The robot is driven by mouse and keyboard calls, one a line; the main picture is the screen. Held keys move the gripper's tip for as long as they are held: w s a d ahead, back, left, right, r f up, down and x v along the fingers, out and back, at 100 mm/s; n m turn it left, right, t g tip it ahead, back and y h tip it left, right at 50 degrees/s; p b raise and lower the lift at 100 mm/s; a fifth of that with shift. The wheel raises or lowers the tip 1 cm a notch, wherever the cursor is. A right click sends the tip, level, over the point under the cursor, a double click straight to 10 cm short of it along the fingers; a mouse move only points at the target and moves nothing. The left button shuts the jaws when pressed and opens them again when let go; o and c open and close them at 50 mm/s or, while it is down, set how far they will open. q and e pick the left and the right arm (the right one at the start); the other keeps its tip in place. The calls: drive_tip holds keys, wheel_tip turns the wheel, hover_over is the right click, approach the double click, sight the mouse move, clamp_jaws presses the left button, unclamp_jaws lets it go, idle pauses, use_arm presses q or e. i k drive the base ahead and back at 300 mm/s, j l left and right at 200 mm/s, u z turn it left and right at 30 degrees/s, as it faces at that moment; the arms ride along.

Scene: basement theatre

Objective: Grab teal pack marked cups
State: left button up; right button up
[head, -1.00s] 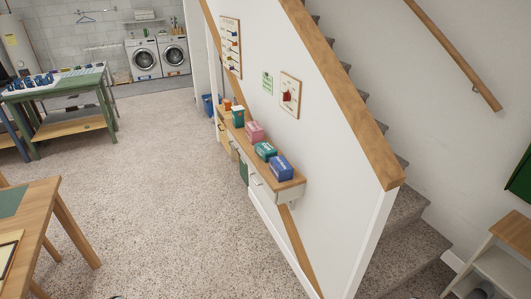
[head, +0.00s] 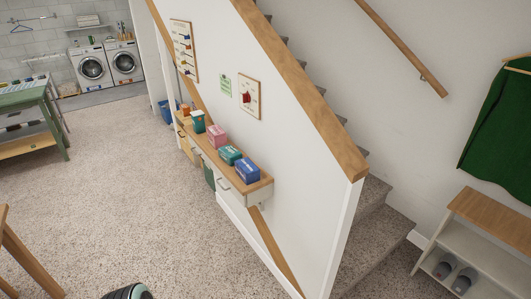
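A teal box (head: 229,155) sits on the narrow wall shelf (head: 260,188), between a pink box and a blue box. A taller teal container (head: 198,121) stands farther back on the same shelf. The print on both is too small to read, so I cannot tell which is marked cups. Neither of my grippers is in view.
A pink box (head: 216,136), a blue box (head: 247,171) and an orange item (head: 185,111) share the shelf. Open speckled floor (head: 130,195) lies in front of it. Stairs (head: 375,225) and a shoe bench (head: 480,245) stand at right, a green table (head: 35,115) at left.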

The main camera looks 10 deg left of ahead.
sight(228, 154)
drive_tip(key=i+j+z, duration=0.25)
drive_tip(key=j+z, duration=0.25)
drive_tip(key=i+j+z, duration=0.2)
drive_tip(key=j, duration=0.2)
drive_tip(key=i+j+z, duration=0.1)
drive_tip(key=j, duration=0.4)
drive_tip(key=i+j+z, duration=0.1)
drive_tip(key=j, duration=0.45)
drive_tip(key=i+j+z, duration=0.1)
drive_tip(key=j, duration=0.45)
drive_tip(key=i+j+z, duration=0.1)
drive_tip(key=j, duration=0.4)
drive_tip(key=i, duration=0.1)
